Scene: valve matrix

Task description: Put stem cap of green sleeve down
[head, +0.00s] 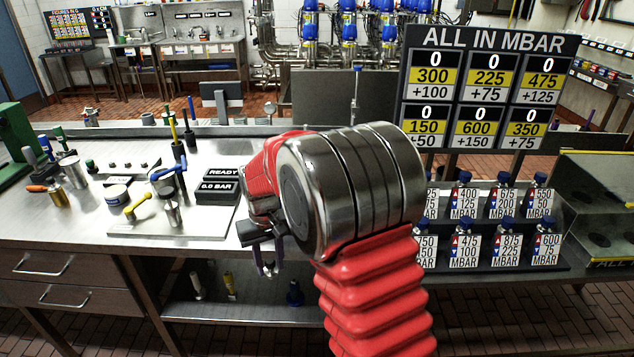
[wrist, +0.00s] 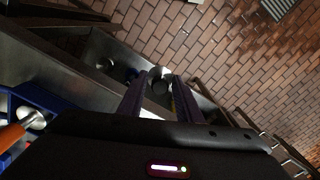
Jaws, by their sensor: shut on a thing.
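My gripper (head: 266,268) hangs low beside the thick end of my red-sleeved arm, just in front of the bench's front edge. In the wrist view its two dark purple fingers (wrist: 160,90) are shut on a small grey, dark-ended round piece (wrist: 160,78), which I take to be the stem cap. The cap is mostly hidden by my arm and fingers in the head view. It is held in the air, with the lower shelf and brick floor below. Green-topped fittings (head: 58,133) stand at the left of the bench; I cannot tell which is the green sleeve.
The steel bench (head: 100,232) has a white board (head: 190,210) with a blue-handled valve (head: 168,175), a yellow-handled fitting (head: 138,205) and a READY display (head: 223,173). A rack of labelled blue-capped bottles (head: 500,200) stands at right. The lower shelf (head: 210,312) holds several small items.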

